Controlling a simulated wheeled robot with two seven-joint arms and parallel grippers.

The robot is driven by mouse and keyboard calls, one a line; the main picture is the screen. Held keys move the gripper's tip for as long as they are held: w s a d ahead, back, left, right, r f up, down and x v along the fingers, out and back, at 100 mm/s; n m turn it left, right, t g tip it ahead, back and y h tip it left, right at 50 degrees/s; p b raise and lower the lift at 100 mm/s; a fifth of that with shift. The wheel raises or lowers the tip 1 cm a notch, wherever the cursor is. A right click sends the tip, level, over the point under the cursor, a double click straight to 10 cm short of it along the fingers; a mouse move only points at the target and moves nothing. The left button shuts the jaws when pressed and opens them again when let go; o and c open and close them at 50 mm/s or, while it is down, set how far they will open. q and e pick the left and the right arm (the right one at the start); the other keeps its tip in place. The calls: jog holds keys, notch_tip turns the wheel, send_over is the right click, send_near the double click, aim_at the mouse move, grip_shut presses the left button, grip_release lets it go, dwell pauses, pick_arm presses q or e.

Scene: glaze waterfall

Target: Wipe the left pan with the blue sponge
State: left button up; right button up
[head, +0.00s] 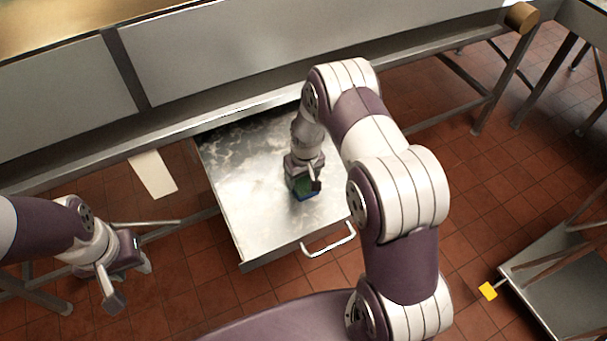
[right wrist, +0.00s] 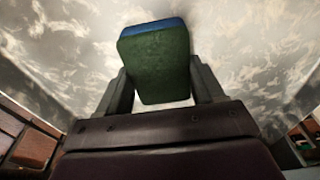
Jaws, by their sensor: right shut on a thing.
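The left pan (head: 228,177) is a shallow metal tray with a handle at its front, pulled out from under the long metal counter. Its surface has pale cloudy smears. My right gripper (head: 305,181) is over the pan, shut on the blue sponge (head: 303,196). In the right wrist view the sponge (right wrist: 155,62) sits between the two fingers, with a green face and a blue edge. It is at or just above the pan's surface; contact cannot be told. My left gripper (head: 127,278) is at the lower left, away from the pan, with its fingers apart and nothing between them.
The metal counter (head: 230,52) runs along the back above the pan. A pale flat piece (head: 153,174) hangs out left of the pan. Open tiled floor (head: 465,190) lies right of the pan.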

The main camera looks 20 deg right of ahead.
notch_tip(320, 180, up, 4)
jog(key=shift+w+f+p, duration=0.1)
jog(key=shift+w+p, duration=0.05)
jog(key=shift+p, duration=0.8)
jog(key=shift+r+p, duration=1.7)
jog(key=shift+r, duration=0.5)
